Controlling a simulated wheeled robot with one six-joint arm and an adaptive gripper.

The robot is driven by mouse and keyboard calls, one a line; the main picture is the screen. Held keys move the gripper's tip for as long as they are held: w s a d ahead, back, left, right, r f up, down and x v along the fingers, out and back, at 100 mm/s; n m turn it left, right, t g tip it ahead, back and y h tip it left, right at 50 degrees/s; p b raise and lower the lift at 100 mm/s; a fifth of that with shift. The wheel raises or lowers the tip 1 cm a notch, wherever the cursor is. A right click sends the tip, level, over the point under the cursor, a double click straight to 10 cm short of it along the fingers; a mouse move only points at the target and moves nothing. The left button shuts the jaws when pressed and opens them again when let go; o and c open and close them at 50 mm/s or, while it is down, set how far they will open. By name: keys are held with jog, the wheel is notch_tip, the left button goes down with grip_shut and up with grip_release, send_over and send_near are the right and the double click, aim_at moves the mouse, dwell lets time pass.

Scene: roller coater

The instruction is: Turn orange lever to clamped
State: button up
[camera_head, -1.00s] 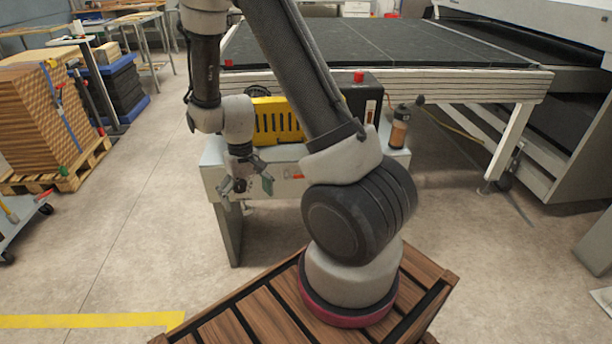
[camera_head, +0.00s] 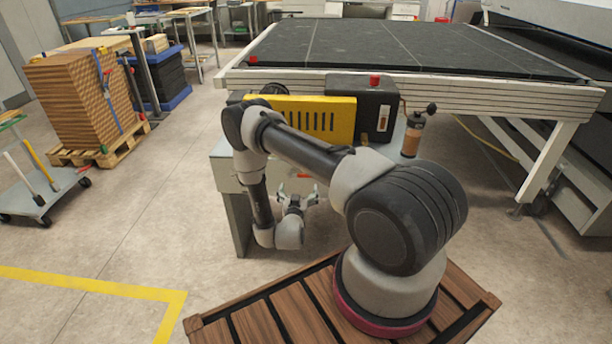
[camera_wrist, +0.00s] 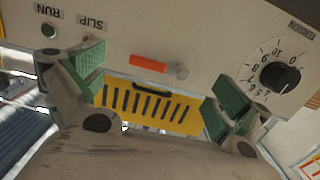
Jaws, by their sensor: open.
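The orange lever (camera_wrist: 148,64) sits on a light machine panel in the wrist view, lying nearly level, with a small grey round part at its right end. A bit of orange (camera_head: 304,175) also shows on the cabinet front in the head view. My gripper (camera_wrist: 165,84) is open, its two green-padded fingers spread to the left and right of the lever in the picture. The fingers appear apart from the lever, and nothing is between them. In the head view my gripper (camera_head: 298,193) points at the cabinet front from below. The clamped marking is not visible.
The panel also carries a RUN button (camera_wrist: 49,30), a SLIP label and lamp, and a tension dial (camera_wrist: 280,76). A yellow slotted guard (camera_head: 320,118), a black box (camera_head: 365,108) and a bottle (camera_head: 413,138) are on the cabinet.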

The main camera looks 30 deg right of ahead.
jog(key=shift+t, duration=0.5)
jog(key=x, duration=0.2)
jog(key=r+x, duration=0.1)
jog(key=x, duration=0.2)
jog(key=r+x, duration=0.1)
jog(key=x, duration=0.2)
jog(key=shift+a, duration=0.1)
jog(key=c, duration=1.3)
